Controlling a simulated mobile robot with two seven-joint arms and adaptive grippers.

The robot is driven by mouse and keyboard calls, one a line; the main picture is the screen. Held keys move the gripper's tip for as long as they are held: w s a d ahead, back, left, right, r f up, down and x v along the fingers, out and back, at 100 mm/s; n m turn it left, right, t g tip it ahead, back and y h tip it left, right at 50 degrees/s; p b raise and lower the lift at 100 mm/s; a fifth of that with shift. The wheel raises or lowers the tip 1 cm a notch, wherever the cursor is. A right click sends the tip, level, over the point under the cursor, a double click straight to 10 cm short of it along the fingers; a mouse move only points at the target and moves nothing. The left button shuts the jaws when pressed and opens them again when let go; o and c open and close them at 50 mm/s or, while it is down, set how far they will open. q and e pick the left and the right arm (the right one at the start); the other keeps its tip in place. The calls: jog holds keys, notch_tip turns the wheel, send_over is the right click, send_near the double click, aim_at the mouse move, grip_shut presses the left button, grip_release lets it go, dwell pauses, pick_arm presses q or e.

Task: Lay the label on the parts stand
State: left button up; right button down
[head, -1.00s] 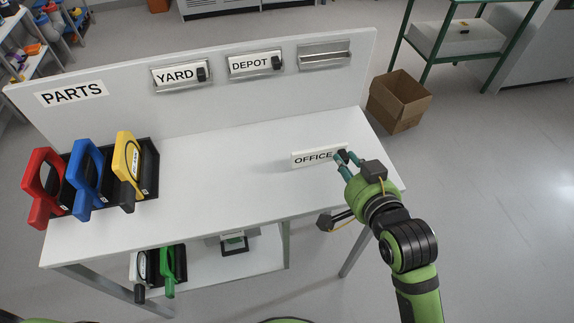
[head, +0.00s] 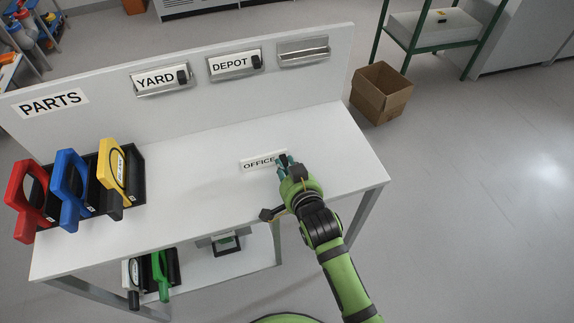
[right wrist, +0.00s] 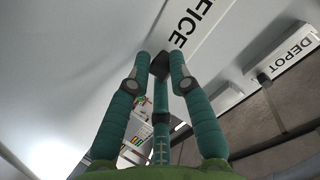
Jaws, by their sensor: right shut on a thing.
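The white label reading OFFICE (head: 257,163) is in my right gripper (head: 286,161), which is shut on the label's dark knob at its right end. The right wrist view shows the fingers (right wrist: 161,68) closed around the black knob, with the OFFICE label (right wrist: 196,24) beyond them. The label is over the white table top of the parts stand (head: 200,190); I cannot tell whether it touches the top. The stand's back panel carries a PARTS sign (head: 53,102). My left gripper is not in view.
The YARD label (head: 155,79) and DEPOT label (head: 229,63) sit in holders on the back panel; the holder at right (head: 303,51) is empty. A cardboard box (head: 381,93) is on the floor.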

jog(key=shift+f, duration=0.1)
jog(key=c, duration=1.4)
grip_release()
jog(key=v, duration=1.2)
jog(key=shift+b, duration=0.3)
jog(key=shift+d, duration=0.1)
